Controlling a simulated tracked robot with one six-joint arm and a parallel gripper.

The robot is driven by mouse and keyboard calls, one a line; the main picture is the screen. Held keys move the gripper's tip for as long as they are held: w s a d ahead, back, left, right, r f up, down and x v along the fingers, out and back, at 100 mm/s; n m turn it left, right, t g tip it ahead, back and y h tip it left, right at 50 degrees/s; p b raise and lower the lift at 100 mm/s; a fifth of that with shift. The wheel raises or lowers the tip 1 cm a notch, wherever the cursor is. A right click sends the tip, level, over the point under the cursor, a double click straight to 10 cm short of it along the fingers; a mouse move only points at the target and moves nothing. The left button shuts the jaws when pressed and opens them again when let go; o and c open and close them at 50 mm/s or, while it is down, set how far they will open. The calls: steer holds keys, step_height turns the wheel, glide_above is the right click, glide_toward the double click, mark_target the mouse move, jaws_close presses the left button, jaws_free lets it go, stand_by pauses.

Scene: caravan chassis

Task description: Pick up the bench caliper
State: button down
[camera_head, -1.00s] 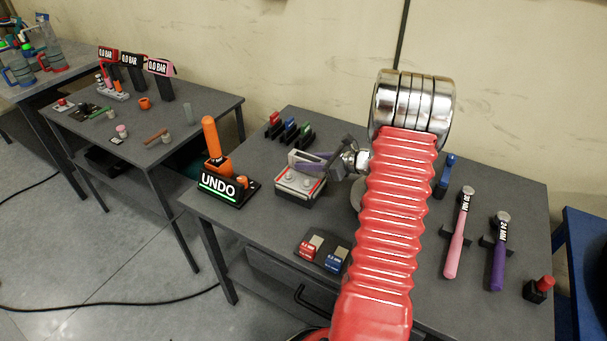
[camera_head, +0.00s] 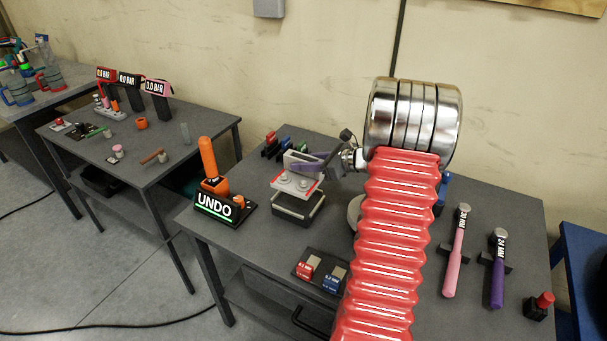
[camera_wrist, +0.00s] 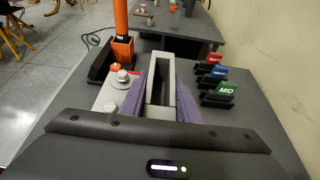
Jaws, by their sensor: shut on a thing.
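The bench caliper has a red-edged pale plate with round bolts (camera_head: 296,184) and an upright grey loop-shaped handle. In the head view it hangs just above a dark holder with a pale rim (camera_head: 299,211). My gripper (camera_head: 308,162) reaches in from the right, its purple fingers shut on the handle. In the wrist view, the fingers of my gripper (camera_wrist: 161,103) lie on both sides of the grey handle, and part of the caliper plate (camera_wrist: 110,97) shows at left. My red arm hides part of the table.
An orange-handled UNDO stand (camera_head: 212,192) is close left of the caliper. Red, blue and green blocks (camera_wrist: 218,82) stand behind it. Red and blue labelled blocks (camera_head: 321,270) lie in front. Pink (camera_head: 456,252) and purple (camera_head: 497,270) hammers lie at right.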

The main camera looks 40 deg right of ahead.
steer(key=shift+r, duration=1.45)
